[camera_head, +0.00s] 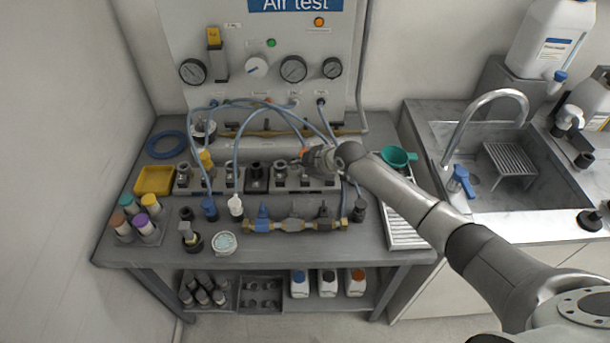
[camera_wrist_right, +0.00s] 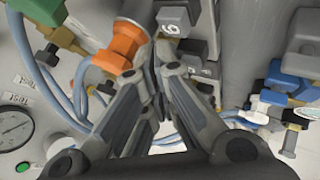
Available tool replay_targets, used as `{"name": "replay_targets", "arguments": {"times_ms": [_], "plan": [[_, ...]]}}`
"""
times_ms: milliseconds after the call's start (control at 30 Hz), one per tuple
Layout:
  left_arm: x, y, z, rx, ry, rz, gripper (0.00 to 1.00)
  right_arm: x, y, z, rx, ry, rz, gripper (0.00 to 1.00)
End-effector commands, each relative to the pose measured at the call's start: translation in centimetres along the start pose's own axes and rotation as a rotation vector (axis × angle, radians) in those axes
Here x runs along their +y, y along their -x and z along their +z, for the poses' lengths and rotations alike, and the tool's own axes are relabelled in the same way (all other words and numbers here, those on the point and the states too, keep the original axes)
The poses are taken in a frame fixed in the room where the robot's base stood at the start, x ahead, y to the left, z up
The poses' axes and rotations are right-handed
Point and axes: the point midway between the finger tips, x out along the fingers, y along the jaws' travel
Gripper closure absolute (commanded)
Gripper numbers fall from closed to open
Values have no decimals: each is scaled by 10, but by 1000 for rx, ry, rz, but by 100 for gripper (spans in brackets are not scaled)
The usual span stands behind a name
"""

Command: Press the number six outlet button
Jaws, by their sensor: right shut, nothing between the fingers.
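My right gripper (camera_head: 306,157) is shut and empty, over the right part of the row of outlet blocks (camera_head: 228,181) on the bench. In the right wrist view the closed fingertips (camera_wrist_right: 180,55) are close to a grey block with a white label reading 6 (camera_wrist_right: 171,29). An orange fitting (camera_wrist_right: 121,46) lies just left of the fingers. The number six button cannot be made out for certain; the fingers cover part of that spot. I cannot tell whether the fingertips touch the block. My left gripper is not in view.
Blue hoses (camera_head: 236,140) arch from the Air test panel (camera_head: 265,45) to the bench. A brass manifold (camera_head: 295,225) lies in front of the row. A teal funnel (camera_head: 399,157) stands right of it, near my forearm. A yellow tray (camera_head: 154,181) is at the left.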

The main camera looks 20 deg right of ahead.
Motion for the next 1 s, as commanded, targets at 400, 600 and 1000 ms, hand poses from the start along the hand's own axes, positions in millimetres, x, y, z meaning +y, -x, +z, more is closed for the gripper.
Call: {"name": "replay_targets", "arguments": {"times_ms": [400,600,1000], "plan": [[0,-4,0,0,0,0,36,-2,-3,2,0,0,0,100],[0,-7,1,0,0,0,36,-4,-6,4,0,0,1,100],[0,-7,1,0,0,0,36,-5,-6,5,0,0,0,100]]}}
